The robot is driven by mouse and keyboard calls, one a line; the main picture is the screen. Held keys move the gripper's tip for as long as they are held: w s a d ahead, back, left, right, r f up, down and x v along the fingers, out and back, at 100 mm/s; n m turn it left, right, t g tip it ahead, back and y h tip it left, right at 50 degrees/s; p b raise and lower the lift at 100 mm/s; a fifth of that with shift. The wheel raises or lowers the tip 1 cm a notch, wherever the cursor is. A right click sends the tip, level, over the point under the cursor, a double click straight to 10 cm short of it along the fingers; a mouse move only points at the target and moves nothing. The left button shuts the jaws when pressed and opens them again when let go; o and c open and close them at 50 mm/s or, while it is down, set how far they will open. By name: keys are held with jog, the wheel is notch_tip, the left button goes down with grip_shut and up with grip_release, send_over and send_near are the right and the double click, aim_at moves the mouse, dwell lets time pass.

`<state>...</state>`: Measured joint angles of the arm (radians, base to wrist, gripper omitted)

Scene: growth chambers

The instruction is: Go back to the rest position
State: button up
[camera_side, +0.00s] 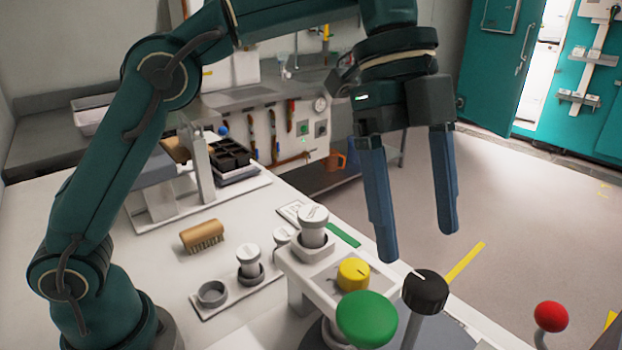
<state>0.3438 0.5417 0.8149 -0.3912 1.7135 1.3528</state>
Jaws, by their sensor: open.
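My gripper (416,244) is at the upper right of centre in the side view. Its two long blue fingers point down and stand wide apart, with nothing between them. The fingertips appear above and behind the black knob (425,291) and to the right of the yellow knob (353,274). No contact with either shows, though the exact gap is hard to judge from this angle. My arm reaches over from the lower left, bent at the elbow, and its top runs out of the picture.
A green button (366,318) and a red ball-topped lever (551,316) stand in front. A white-capped jar (313,226) sits on the raised stand. On the white table lie a wooden brush (202,236) and a holder with an empty ring (212,293). A dark tray (230,158) is behind.

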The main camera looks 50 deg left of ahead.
jog(key=s+a+r+n+t+y, duration=0.1)
jog(key=s+a+r+n+t, duration=0.15)
jog(key=a, duration=0.25)
jog(key=s+a+r+n+t, duration=0.1)
jog(key=s+a+r+n, duration=0.15)
jog(key=a+n, duration=0.2)
jog(key=s+a+f+n+t+y, duration=0.1)
jog(key=s+a+f+n, duration=0.2)
jog(key=f+n, duration=0.3)
jog(key=s+a+f+n+t+y, duration=0.2)
jog(key=s+a+f+n, duration=0.1)
jog(key=a+f+n, duration=0.2)
notch_tip(320, 180, down, 2)
jog(key=shift+a+f+n, duration=0.1)
jog(key=shift+a+n, duration=0.25)
jog(key=shift+n, duration=0.75)
jog(key=shift+s, duration=0.1)
jog(key=shift+c, duration=0.3)
